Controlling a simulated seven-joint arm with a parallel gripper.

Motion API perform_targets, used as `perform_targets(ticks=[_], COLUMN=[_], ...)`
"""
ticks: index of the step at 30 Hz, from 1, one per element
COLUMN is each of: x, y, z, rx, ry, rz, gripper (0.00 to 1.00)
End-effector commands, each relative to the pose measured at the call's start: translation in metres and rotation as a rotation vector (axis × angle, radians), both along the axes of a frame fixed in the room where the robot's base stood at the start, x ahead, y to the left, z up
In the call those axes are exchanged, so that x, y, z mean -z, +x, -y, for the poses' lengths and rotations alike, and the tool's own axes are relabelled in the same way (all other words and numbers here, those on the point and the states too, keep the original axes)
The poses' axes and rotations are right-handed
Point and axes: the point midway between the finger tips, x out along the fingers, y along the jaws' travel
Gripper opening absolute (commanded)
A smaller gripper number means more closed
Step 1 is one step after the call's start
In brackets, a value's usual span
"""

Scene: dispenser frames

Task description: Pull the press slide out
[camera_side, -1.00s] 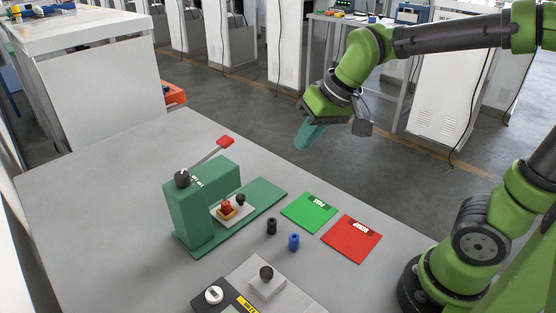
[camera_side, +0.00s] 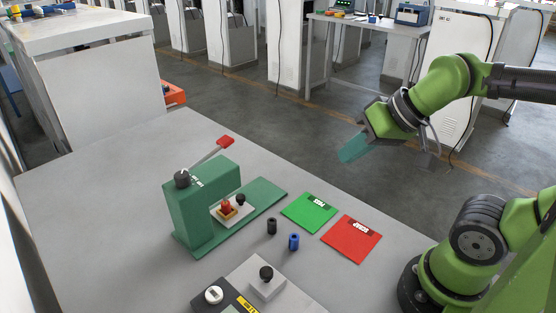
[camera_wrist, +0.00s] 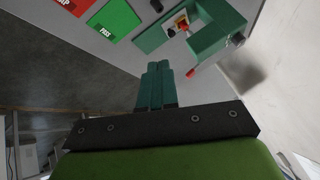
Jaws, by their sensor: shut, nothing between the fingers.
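The green press (camera_side: 203,204) stands on the grey table with its lever, ending in a red handle (camera_side: 225,141), raised up and to the right. The white press slide (camera_side: 235,209) sits on the press base; a small part with red and yellow (camera_side: 227,209) and a black knob (camera_side: 240,199) are on it. In the wrist view the press (camera_wrist: 212,38) is at upper right, and the slide (camera_wrist: 179,24) shows small beside it. My gripper (camera_side: 347,156) hangs in the air right of and above the press, well apart from it. Its teal fingers (camera_wrist: 157,80) are together and empty.
A green PASS mat (camera_side: 309,213) and a red mat (camera_side: 351,240) lie right of the press. A black cylinder (camera_side: 271,226) and a blue cylinder (camera_side: 293,242) stand in front of them. A grey block with a black knob (camera_side: 267,284) sits near the front edge. The table's left side is clear.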

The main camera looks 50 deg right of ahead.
Motion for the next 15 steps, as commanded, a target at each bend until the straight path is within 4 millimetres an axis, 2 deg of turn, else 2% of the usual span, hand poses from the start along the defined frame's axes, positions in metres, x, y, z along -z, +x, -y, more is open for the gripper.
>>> perform_targets(ticks=[12, 15], x=[-0.0001, 0.0017], y=[0.0001, 0.0007], z=[-0.0001, 0.0003], rx=[0.0, 0.001], ry=[0.0, 0.0], rz=[0.0, -0.008], gripper=[0.0, 0.14])
